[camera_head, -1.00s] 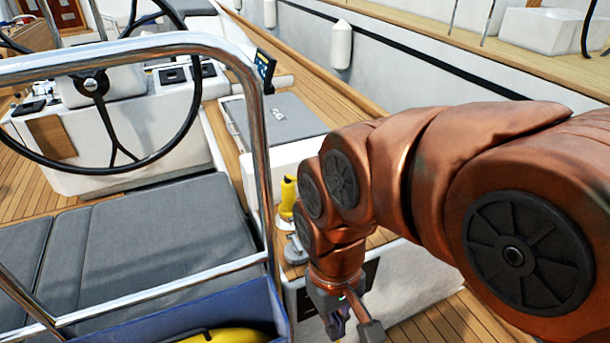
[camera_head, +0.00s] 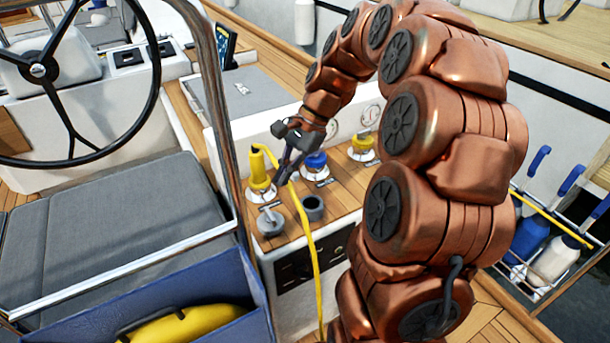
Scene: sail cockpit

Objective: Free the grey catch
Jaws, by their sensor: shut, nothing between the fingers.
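On the wooden top of the white console, a round grey fitting with a small lever (camera_head: 270,221) sits near the left edge; it looks like the grey catch, but its exact state is too small to tell. My gripper (camera_head: 287,176) is shut and empty. It points down above the console, behind the grey fitting and apart from it in the picture. It shows close beside the yellow plug (camera_head: 260,172), and I cannot tell whether they touch. A yellow cable (camera_head: 309,243) runs down from near my fingertips over the console's front.
A dark grey open cup-like fitting (camera_head: 313,208) stands right of the grey fitting. A blue connector (camera_head: 315,161) and a yellow connector (camera_head: 361,146) stand behind. A steel rail (camera_head: 220,100) rises to the left. A blue bin (camera_head: 180,300) is at lower left.

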